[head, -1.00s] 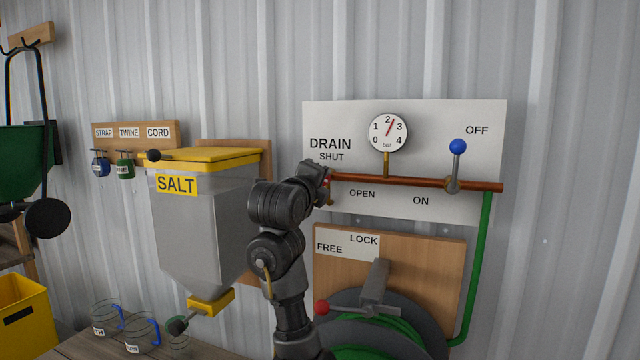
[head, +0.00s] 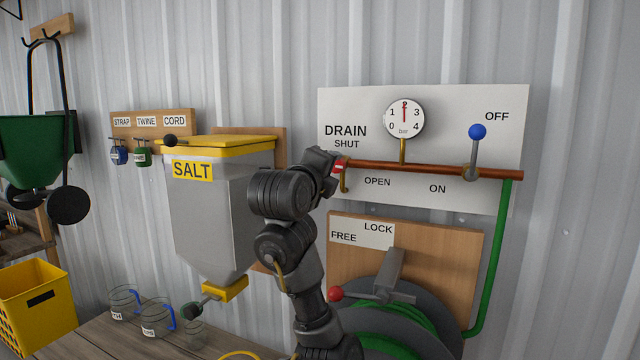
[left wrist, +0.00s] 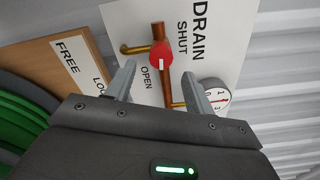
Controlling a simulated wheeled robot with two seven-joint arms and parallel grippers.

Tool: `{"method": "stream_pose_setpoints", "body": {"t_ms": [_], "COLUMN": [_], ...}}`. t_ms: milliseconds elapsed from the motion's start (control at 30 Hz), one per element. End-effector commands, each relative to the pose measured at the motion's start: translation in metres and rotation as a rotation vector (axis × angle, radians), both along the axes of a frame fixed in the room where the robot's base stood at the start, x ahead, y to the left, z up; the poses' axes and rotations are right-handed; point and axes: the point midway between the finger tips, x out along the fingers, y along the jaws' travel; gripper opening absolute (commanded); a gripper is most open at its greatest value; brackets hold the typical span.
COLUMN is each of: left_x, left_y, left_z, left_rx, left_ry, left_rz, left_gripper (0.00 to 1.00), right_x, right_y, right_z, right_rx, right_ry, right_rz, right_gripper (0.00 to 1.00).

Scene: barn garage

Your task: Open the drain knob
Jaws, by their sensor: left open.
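The drain knob (left wrist: 161,53) is red with a white mark, at the left end of a copper pipe. In the left wrist view the mark points down the picture, along the pipe, between the SHUT and OPEN labels. In the head view the knob (head: 338,167) shows only partly beside my left gripper (head: 329,161). My left gripper (left wrist: 160,76) is open and empty. Its two fingers point at the panel, with the knob between and just beyond their tips. No contact shows. My right gripper is not in view.
A pressure gauge (head: 404,118) reads about 2. A blue-tipped lever (head: 477,133) stands upright on the pipe. Below are a hose reel (head: 420,310) and its red-tipped lock lever (head: 336,294). The salt bin (head: 212,215) is left of my arm.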

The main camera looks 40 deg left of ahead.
Motion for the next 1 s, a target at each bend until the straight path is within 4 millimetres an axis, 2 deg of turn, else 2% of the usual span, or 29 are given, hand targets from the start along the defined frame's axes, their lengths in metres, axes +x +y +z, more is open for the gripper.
{"method": "stream_pose_setpoints", "body": {"t_ms": [33, 200, 400, 1000], "left_x": [-0.011, -0.04, -0.06, -0.064], "left_y": [-0.004, -0.014, -0.021, -0.023], "left_z": [-0.003, -0.003, -0.001, -0.001], "left_rx": [-0.001, 0.001, 0.001, 0.0], "left_ry": [-0.007, -0.005, -0.002, 0.0], "left_rz": [0.0, -0.001, -0.001, -0.001], "left_gripper": [0.53, 0.53, 0.53, 0.53], "right_x": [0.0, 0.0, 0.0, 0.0], "right_y": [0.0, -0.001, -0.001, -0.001], "right_z": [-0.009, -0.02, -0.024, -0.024], "right_rx": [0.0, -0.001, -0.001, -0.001], "right_ry": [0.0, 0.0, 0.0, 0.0], "right_rz": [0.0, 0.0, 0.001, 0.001], "right_gripper": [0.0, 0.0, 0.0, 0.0]}}
